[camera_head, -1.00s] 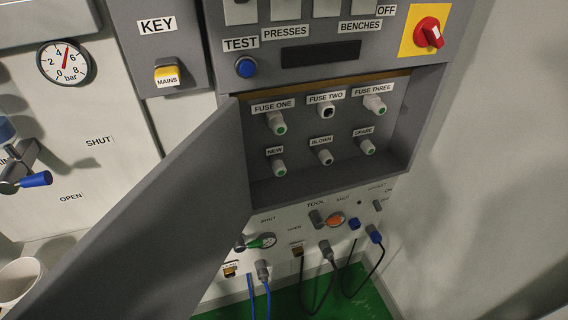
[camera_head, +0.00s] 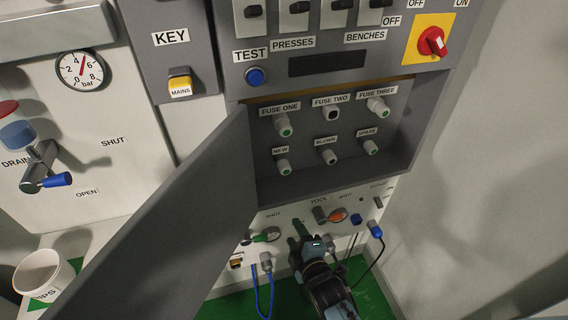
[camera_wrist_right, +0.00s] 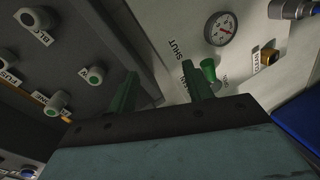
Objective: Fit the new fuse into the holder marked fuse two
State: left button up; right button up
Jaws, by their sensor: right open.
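The holder marked fuse two (camera_head: 332,112) is in the upper row, in the middle, with a dark open mouth and no green tip showing. My right gripper (camera_head: 302,230) is below the recess, in front of the lower panel, apart from the fuses. Its green fingers stand apart and empty in the right wrist view (camera_wrist_right: 164,88). That view also shows fuses at left, their labels hard to read. My left gripper is not in view.
The open grey door (camera_head: 165,225) juts out left of the recess. Fuse one (camera_head: 284,127), fuse three (camera_head: 377,106), the blown fuse (camera_head: 328,156) and the spare fuse (camera_head: 370,147) surround the middle. Valves and blue hoses (camera_head: 264,290) lie below. Free space is in front of the recess.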

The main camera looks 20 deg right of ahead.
aim_at(286, 172)
jog(key=w+d+r+n+t, duration=0.1)
jog(key=w+r+n+t, duration=0.1)
jog(key=r, duration=0.9)
jog(key=shift+w+r+n+t+h+p, duration=0.3)
jog(key=shift+w+n+t+h, duration=0.15)
jog(key=shift+w, duration=0.25)
jog(key=shift+f, duration=0.1)
jog(key=shift+w+a+b, duration=0.1)
jog(key=shift+w+b, duration=1.9)
jog(key=shift+w, duration=2.5)
grip_shut()
